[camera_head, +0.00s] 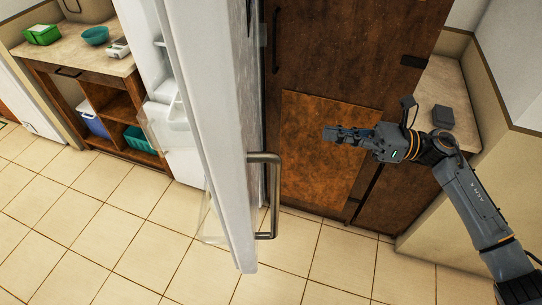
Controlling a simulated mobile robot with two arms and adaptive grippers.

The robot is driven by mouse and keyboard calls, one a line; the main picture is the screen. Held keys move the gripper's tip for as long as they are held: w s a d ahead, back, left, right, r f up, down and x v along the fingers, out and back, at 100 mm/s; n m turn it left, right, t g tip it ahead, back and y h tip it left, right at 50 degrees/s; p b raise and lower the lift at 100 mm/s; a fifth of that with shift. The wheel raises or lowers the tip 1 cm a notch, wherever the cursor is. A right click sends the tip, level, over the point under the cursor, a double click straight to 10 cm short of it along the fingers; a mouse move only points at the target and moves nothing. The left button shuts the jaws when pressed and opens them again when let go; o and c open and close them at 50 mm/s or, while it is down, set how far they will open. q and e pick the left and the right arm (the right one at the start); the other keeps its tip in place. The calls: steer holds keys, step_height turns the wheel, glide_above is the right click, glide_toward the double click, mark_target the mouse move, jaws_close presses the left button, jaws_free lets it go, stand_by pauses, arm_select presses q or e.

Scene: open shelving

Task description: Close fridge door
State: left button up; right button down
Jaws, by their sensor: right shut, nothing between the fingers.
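The fridge door (215,120) stands open in the middle of the head view, seen nearly edge-on. Its metal bar handle (265,195) is low on its right side, and clear shelf bins (168,125) show on its left, inner side. My right gripper (330,134) comes in from the right and is shut and empty. It appears to the right of the door and its handle, apart from both, in front of a brown wooden panel. The fridge's inside is hidden. My left gripper is not in view.
A wooden counter (66,52) with open shelves stands at the left, holding a green container (42,34) and a teal bowl (95,35). Brown wooden cabinet fronts (340,50) fill the back right. The tiled floor (90,225) is clear at lower left.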

steer(key=s+a+n+g+h+p, duration=0.1)
steer(key=s+a+n+g+p, duration=0.1)
steer(key=a+p, duration=0.6)
steer(key=s+a+n, duration=0.1)
steer(key=a, duration=0.5)
steer(key=shift+r, duration=0.4)
